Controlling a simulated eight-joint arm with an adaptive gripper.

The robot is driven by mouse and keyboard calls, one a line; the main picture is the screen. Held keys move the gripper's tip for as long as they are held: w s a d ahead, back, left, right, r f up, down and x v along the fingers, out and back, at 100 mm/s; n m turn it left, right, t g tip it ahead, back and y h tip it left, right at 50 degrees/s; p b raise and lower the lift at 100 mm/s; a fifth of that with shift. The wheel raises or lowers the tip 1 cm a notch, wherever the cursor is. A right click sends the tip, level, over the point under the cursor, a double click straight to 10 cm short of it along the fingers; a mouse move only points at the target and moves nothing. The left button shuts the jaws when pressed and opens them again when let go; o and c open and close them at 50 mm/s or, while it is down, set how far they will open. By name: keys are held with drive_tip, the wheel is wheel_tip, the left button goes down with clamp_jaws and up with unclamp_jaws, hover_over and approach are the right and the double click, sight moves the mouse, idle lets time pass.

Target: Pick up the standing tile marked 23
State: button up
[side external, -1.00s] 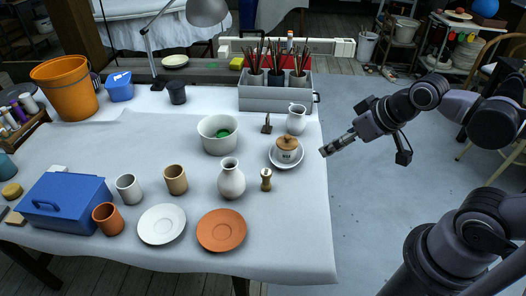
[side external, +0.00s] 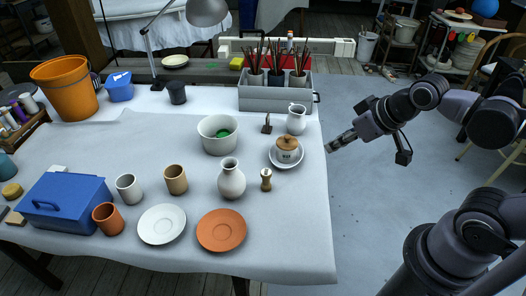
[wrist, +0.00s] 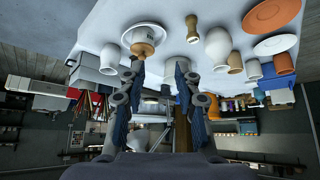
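No number 23 can be read in either view. A small dark upright piece (side external: 267,124) stands near the back right of the table, left of the white pitcher (side external: 296,119); it may be the standing tile, but it is too small to tell. My gripper (side external: 332,147) is at the table's right edge, right of the lidded jar (side external: 287,150), and holds nothing that I can see. In the wrist view its two fingers (wrist: 157,90) are spread apart with a gap between them. I cannot pick out the tile in the wrist view.
The lidded jar sits on a white saucer (side external: 275,163). A grey brush box (side external: 266,101) is behind. Clear floor lies right of the table.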

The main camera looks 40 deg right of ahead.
drive_tip(key=w+d+r+m+g+h, duration=0.1)
drive_tip(key=w+d+r+m, duration=0.2)
drive_tip(key=w, duration=0.6)
drive_tip(key=m+g+h, duration=0.2)
drive_tip(key=m+g, duration=0.1)
drive_tip(key=m, duration=0.4)
hover_over(268, 115)
drive_tip(key=s+a, duration=0.3)
wheel_tip(268, 115, down, 9)
drive_tip(key=shift+m+g+h, duration=0.3)
drive_tip(key=shift+w+a+x, duration=0.1)
drive_tip(key=shift+x, duration=1.95)
drive_tip(key=shift+w+a+x, duration=0.1)
drive_tip(key=shift+x, duration=1.95)
drive_tip(key=shift+w+a+x, duration=0.1)
drive_tip(key=shift+x, duration=1.9)
clamp_jaws()
